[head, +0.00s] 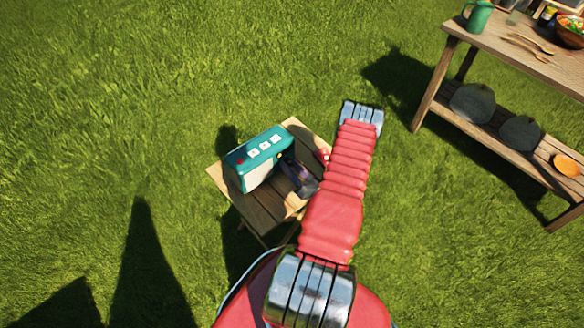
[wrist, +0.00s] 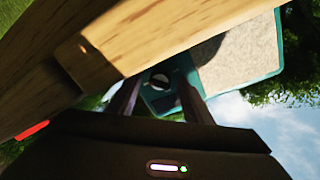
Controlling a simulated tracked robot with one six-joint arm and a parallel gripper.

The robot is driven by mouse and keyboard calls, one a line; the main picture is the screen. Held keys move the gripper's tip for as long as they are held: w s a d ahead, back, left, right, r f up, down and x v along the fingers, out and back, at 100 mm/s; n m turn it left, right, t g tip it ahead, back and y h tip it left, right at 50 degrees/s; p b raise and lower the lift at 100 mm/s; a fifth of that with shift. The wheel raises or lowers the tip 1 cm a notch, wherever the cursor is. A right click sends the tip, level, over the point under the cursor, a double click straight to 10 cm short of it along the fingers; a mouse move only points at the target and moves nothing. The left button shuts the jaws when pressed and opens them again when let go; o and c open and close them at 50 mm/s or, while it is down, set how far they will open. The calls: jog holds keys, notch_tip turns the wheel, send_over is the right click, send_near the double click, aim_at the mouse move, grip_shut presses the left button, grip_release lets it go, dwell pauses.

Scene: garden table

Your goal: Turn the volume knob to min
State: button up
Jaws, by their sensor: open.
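A teal radio (head: 257,158) with a pale front and several white buttons on top stands on a small wooden table. In the wrist view its pale speaker cloth (wrist: 238,58) and teal casing fill the upper right. A round knob (wrist: 159,81), dark and silver, sits on the teal panel there. My gripper (wrist: 157,90) is open, its two dark fingers pointing at the panel, with the knob showing between them. I cannot tell whether the fingers touch it. In the head view my gripper (head: 297,176) is at the radio's right side; the knob is hidden there.
The small table (head: 262,208) has bare planks in front of the radio; in the wrist view its wooden edge (wrist: 150,45) runs close by my gripper. A larger wooden table (head: 490,45) with a green jug (head: 478,17) stands at the upper right. Grass lies around.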

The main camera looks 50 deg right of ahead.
jog(key=shift+c, duration=0.7)
jog(key=c, duration=0.9)
jog(key=shift+n, duration=0.5)
jog(key=n, duration=0.4)
jog(key=shift+f+n, duration=0.1)
jog(key=shift+n, duration=0.3)
jog(key=n+t, duration=0.1)
jog(key=n, duration=0.4)
jog(key=shift+f, duration=0.1)
jog(key=shift+n, duration=0.4)
